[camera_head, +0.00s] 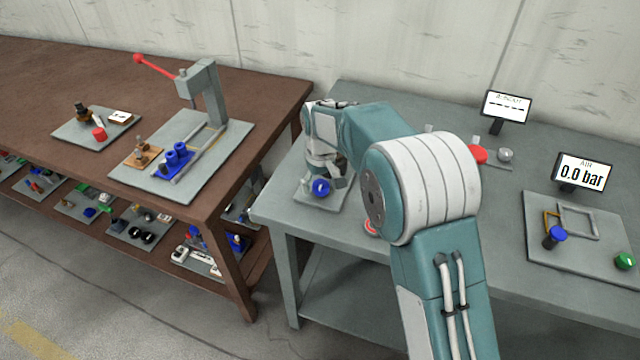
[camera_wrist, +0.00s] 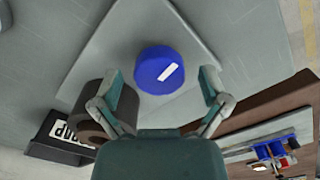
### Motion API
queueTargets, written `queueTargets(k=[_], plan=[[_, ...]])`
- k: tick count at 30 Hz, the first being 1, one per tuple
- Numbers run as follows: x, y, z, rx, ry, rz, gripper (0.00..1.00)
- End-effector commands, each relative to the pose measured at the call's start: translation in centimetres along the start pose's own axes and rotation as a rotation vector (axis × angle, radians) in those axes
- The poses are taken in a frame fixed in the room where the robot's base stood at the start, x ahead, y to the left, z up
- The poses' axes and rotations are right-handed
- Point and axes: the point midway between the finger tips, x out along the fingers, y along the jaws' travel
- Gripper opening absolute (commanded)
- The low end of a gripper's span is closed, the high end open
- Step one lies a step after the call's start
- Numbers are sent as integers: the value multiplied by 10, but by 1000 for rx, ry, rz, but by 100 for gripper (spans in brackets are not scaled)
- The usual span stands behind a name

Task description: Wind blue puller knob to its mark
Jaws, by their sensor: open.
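The blue puller knob (camera_head: 321,187) is at the front left of the grey-green bench, on a light grey plate. In the wrist view the knob (camera_wrist: 152,80) is a round blue cap with a white pointer line on its top, slanting up to the right. I cannot make out a separate target mark around it. My gripper (camera_wrist: 160,76) is open, with one finger to each side of the knob and a visible gap on both sides. In the head view my gripper (camera_head: 326,172) is just above and behind the knob, partly hidden by my own wrist.
The brown bench (camera_head: 225,170) with a lever press stands left across a gap. A board with a blue cap (camera_head: 557,233) and green knob (camera_head: 625,261) lies right.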

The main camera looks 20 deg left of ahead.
Motion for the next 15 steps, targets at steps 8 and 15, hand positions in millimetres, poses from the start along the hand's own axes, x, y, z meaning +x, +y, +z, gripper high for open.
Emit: queueTargets(k=[8, 15], plan=[[-10, 0, -1, 0, 4, 0, 96], [-55, 0, -2, 0, 5, 1, 96]])
